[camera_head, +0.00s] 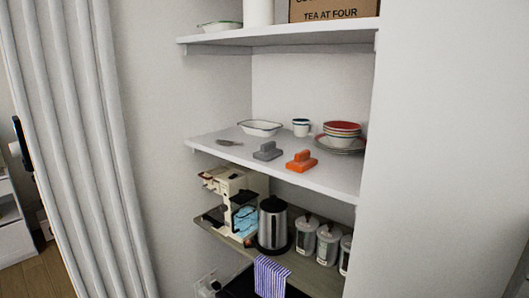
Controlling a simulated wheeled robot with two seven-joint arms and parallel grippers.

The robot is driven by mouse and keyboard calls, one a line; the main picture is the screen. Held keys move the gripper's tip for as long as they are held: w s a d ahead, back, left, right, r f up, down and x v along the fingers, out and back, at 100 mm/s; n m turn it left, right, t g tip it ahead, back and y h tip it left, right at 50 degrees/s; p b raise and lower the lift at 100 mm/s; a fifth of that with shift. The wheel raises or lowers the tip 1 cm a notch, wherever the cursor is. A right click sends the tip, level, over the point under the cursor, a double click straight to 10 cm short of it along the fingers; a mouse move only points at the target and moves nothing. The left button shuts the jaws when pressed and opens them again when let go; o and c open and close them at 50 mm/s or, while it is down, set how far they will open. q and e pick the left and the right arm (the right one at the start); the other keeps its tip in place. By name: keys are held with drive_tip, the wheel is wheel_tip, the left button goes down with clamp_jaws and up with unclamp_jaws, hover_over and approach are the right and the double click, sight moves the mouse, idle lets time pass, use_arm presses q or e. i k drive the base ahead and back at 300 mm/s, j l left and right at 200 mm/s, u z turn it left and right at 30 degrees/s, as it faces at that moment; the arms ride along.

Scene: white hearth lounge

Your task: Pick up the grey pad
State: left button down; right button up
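The grey pad (268,151) lies on the middle white shelf (225,148), near its front edge. It has a flat base with a raised block on top. A similar orange pad (301,161) lies just to its right, apart from it. Neither of my grippers shows in the head view.
On the same shelf are a small grey item (229,142), a white dish (260,128), a cup (301,127) and stacked bowls on plates (342,134). The upper shelf (280,36) hangs above. Below stand a coffee machine (232,190), a kettle (273,222) and several jars (328,243).

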sight(268, 151)
drive_tip(key=j+z, duration=0.25)
drive_tip(key=z, duration=0.15)
drive_tip(key=j+z, duration=0.5)
drive_tip(key=z, duration=0.25)
